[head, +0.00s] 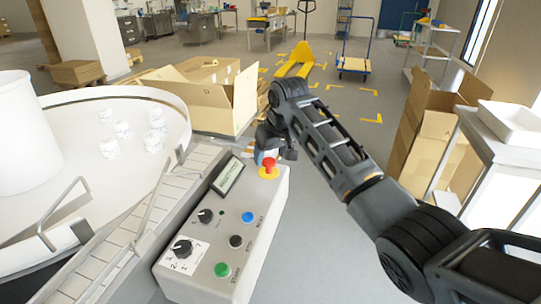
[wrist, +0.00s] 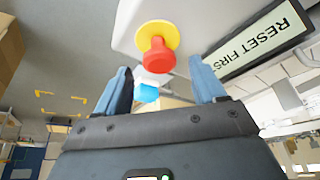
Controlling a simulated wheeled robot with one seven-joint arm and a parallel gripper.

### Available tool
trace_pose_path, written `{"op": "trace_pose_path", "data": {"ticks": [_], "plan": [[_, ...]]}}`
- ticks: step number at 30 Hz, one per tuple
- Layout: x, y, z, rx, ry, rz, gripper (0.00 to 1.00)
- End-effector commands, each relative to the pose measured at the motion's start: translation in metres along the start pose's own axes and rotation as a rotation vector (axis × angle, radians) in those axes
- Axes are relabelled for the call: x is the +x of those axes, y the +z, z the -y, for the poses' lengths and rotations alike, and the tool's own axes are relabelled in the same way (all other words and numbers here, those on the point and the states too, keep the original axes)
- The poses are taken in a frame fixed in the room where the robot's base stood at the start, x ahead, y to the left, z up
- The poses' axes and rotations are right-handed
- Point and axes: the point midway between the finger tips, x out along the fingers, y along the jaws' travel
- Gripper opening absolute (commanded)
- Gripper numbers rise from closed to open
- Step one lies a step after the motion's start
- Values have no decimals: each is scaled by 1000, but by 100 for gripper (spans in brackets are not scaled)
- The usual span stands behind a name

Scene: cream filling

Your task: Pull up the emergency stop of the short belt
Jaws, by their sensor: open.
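The emergency stop is a red mushroom button on a yellow disc (head: 269,168) at the far end of the grey control box (head: 230,258). The red button (wrist: 158,56) also shows large in the wrist view, a little beyond and above the gap between my fingertips. A display in the wrist view (wrist: 262,40) reads "RESET FIRST".
The box also has black knobs (head: 181,249), a blue button (head: 249,217) and a green button (head: 222,269). The short belt (head: 130,225) runs along its left beside a round table (head: 85,98) with white jars. Open cardboard boxes (head: 215,110) stand behind.

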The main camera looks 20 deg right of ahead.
Motion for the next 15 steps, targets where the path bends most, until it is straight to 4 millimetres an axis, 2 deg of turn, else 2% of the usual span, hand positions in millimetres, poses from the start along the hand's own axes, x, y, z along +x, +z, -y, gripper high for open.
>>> {"op": "trace_pose_path", "data": {"ticks": [9,15], "plan": [[-50,0,0,0,0,-4,70],[-67,0,0,0,0,-1,70]]}}
